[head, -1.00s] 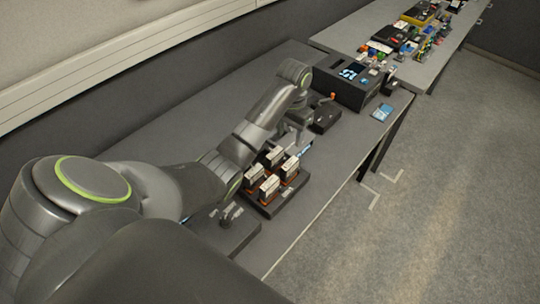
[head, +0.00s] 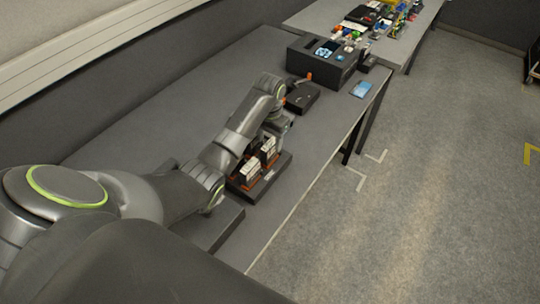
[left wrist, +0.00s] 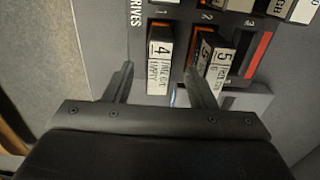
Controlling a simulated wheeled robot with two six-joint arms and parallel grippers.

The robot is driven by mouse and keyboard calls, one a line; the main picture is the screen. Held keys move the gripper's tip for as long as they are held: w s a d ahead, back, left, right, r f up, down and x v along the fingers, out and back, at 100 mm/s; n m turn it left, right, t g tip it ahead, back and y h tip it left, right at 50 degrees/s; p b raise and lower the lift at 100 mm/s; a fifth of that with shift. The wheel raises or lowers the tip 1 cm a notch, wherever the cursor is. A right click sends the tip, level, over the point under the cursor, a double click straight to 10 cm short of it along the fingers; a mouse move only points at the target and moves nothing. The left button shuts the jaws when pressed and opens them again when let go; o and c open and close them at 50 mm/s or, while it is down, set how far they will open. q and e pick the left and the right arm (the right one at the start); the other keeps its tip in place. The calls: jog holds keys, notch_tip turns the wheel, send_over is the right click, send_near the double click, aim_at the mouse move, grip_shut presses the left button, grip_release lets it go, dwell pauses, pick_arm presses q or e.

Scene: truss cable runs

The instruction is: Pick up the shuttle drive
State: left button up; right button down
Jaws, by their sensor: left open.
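Upright drives with white labels stand in a dark drive tray (head: 278,174), which also shows in the left wrist view with the word DRIVES (left wrist: 137,14). In the left wrist view, a drive marked 4 (left wrist: 159,66) is between and just beyond my open left fingertips (left wrist: 160,82). A drive marked 5 (left wrist: 213,62) stands to its right, close to the right finger. Their small print is not clear, so I cannot tell which one is the shuttle drive. In the head view, my left gripper (head: 274,130) is over the tray, partly hidden. My right gripper is not in view.
A small dark unit (head: 302,97) is nearer, and a blue card (head: 361,90) lies near the edge. A second table behind holds clutter (head: 375,20). The table's left side is clear.

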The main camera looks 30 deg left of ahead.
aim_at(270, 151)
pick_arm(q)
jog(key=shift+f, duration=0.5)
jog(key=shift+f+p, duration=0.7)
jog(key=shift+f, duration=1.65)
grip_shut()
